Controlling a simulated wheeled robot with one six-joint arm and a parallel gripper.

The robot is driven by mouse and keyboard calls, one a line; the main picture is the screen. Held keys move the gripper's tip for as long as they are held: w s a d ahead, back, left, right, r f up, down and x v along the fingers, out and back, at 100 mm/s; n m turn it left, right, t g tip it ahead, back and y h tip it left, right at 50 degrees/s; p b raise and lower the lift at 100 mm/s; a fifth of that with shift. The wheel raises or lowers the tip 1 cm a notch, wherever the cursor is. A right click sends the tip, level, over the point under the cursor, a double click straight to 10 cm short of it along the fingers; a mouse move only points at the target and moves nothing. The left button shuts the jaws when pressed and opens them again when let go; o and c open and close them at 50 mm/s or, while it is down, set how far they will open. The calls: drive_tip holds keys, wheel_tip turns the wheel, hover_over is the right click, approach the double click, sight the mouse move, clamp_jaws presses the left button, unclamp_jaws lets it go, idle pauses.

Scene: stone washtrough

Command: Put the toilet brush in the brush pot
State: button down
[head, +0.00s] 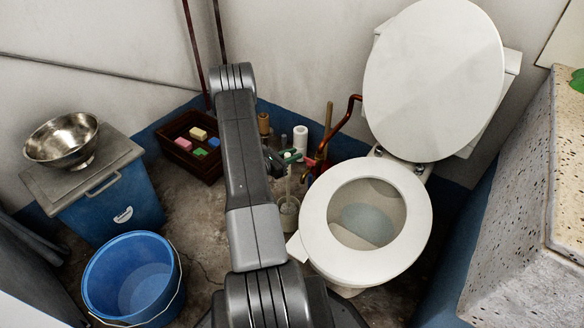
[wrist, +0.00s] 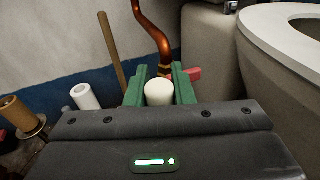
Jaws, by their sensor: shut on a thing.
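My gripper (head: 290,158) has green fingers, which also show in the wrist view (wrist: 159,88). They are shut on the toilet brush, whose pale rounded handle end (wrist: 158,93) stands between them. In the head view the thin pale handle (head: 288,184) runs down below the fingers, roughly upright. It meets the brush pot (head: 289,221), a pale pot on the floor just left of the toilet. The brush's lower end is at or inside the pot mouth; I cannot tell how deep. The wrist view does not show the pot.
The toilet (head: 316,242) stands close on the right, lid up. A copper pipe (head: 342,126) with a red handle, a wooden stick (head: 328,118) and a white roll (head: 300,138) are behind. A dark crate (head: 190,163) and a blue bucket (head: 130,275) are left.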

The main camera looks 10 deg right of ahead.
drive_tip(key=shift+f+b, duration=0.65)
drive_tip(key=shift+f, duration=1.7)
drive_tip(key=c, duration=1.3)
unclamp_jaws()
drive_tip(key=shift+o, duration=0.2)
drive_tip(key=p+v, duration=0.2)
drive_tip(key=v, duration=1)
drive_tip(key=shift+p, duration=0.35)
